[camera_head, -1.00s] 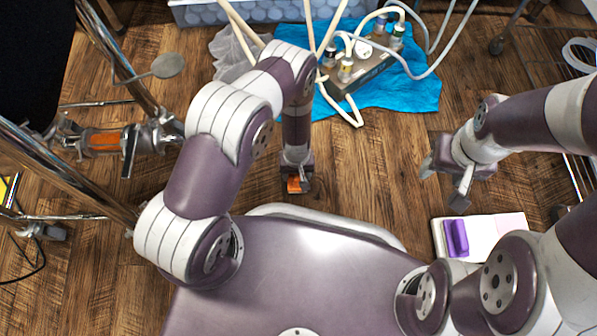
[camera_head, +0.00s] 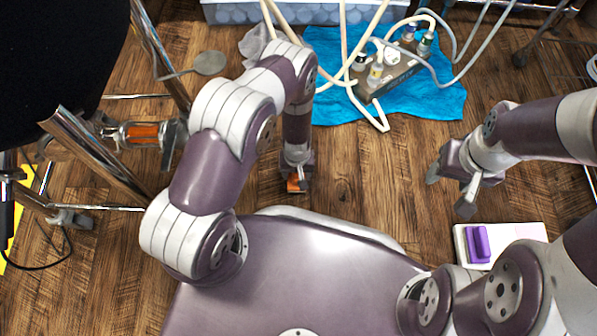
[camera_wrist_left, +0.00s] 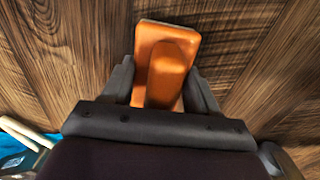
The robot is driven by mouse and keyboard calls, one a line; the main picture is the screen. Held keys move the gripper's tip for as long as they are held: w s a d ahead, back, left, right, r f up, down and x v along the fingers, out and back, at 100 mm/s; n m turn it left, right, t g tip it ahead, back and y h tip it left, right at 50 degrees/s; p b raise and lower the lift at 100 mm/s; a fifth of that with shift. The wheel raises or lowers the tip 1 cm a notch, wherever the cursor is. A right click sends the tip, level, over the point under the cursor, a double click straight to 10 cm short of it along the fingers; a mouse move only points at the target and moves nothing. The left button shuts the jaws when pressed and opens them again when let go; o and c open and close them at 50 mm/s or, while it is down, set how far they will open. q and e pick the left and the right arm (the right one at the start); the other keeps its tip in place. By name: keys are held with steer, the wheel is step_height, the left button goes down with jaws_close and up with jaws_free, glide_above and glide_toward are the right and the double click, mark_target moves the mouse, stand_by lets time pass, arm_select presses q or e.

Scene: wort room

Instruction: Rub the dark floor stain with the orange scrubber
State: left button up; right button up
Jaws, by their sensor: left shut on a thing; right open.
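The orange scrubber (camera_head: 295,186) is low at the floor, just ahead of my base. In the left wrist view the orange scrubber (camera_wrist_left: 165,60) has a flat plate and a raised handle block. My left gripper (camera_head: 298,176) points down and is shut on it, with one dark finger on each side in the left wrist view (camera_wrist_left: 160,95). I cannot tell whether the scrubber touches the floor. My right gripper (camera_head: 449,193) is open and empty at the right. I cannot make out the dark stain clearly on the brown wood floor in either view.
Chrome stand legs (camera_head: 110,165) with an orange-banded part (camera_head: 140,134) stand at the left. A blue cloth (camera_head: 440,100) bears a device with hoses (camera_head: 390,72). A white tray (camera_head: 530,232) with a purple block (camera_head: 478,244) lies at the right. Wood floor between is clear.

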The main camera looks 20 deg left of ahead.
arm_select(q)
step_height(320, 180, up, 2)
steer(key=shift+r+p, duration=0.1)
steer(key=shift+p, duration=0.25)
step_height(320, 180, up, 5)
steer(key=p, duration=0.4)
steer(key=shift+w+p, duration=0.1)
steer(key=shift+p, duration=0.2)
